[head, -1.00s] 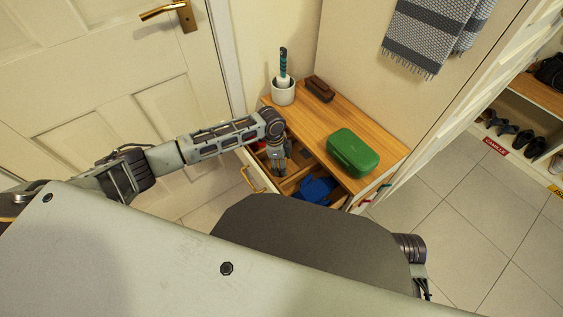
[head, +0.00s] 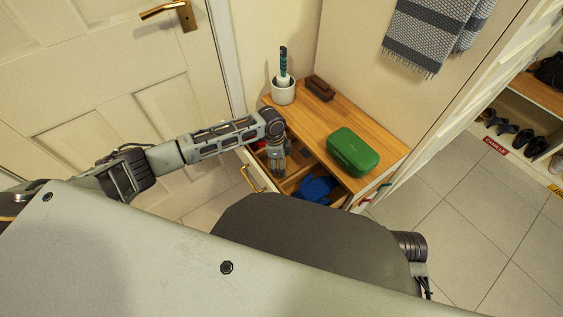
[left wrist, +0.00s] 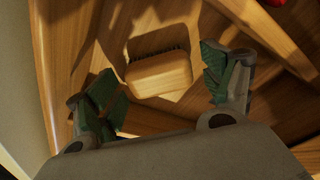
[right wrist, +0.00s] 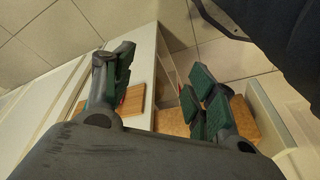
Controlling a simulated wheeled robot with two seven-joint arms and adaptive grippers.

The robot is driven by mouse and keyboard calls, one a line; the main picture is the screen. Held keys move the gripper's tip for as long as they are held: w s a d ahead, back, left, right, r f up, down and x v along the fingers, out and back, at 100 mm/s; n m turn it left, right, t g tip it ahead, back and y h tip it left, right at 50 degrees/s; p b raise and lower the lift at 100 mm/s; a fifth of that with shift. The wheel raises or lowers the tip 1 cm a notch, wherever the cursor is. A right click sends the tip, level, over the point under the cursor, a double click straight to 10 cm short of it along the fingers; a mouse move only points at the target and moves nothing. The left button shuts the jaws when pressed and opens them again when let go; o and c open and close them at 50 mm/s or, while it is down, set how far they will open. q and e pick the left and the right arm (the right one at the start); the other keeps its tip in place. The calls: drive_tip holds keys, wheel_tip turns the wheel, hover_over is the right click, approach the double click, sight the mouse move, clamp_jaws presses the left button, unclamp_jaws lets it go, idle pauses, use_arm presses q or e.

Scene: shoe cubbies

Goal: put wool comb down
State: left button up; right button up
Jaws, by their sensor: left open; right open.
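The wool comb (left wrist: 160,73), a pale wooden block with dark bristles along its far edge, lies in a wooden drawer compartment in the left wrist view. My left gripper (left wrist: 165,88) is open, with one finger on each side of the comb and a visible gap to both. In the head view this gripper (head: 277,167) reaches down into the open drawer (head: 253,180), and the comb cannot be made out there. My right gripper (right wrist: 163,80) is open and empty in the right wrist view, away from the comb.
On the wooden top (head: 308,120) stand a white cup (head: 283,93) with a teal-handled brush, a brown brush (head: 320,89) and a green case (head: 353,153). A blue item (head: 315,188) lies in another drawer compartment. A wooden divider borders the comb's compartment.

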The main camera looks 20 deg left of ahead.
drive_tip(key=shift+s+f, duration=0.1)
drive_tip(key=shift+s, duration=0.1)
use_arm(q)
drive_tip(key=shift+b, duration=0.3)
drive_tip(key=shift+f+b, duration=0.15)
drive_tip(key=shift+b, duration=0.35)
drive_tip(key=shift+r, duration=0.4)
drive_tip(key=shift+a+r+p, duration=0.1)
drive_tip(key=shift+r+p, duration=0.2)
drive_tip(key=shift+p, duration=0.05)
drive_tip(key=shift+a+r+p, duration=0.15)
drive_tip(key=shift+r+p, duration=0.3)
drive_tip(key=shift+r, duration=0.45)
wheel_tip(320, 180, up, 11)
drive_tip(key=a+p, duration=0.1)
drive_tip(key=p, duration=0.2)
drive_tip(key=shift+s+a+f, duration=0.2)
drive_tip(key=shift+a, duration=0.2)
use_arm(e)
drive_tip(key=shift+g+h, duration=0.3)
drive_tip(key=shift+g, duration=0.2)
drive_tip(key=f, duration=0.2)
drive_tip(key=d+f, duration=0.1)
drive_tip(key=f, duration=0.1)
drive_tip(key=shift+s+f, duration=0.2)
drive_tip(key=shift+f, duration=0.1)
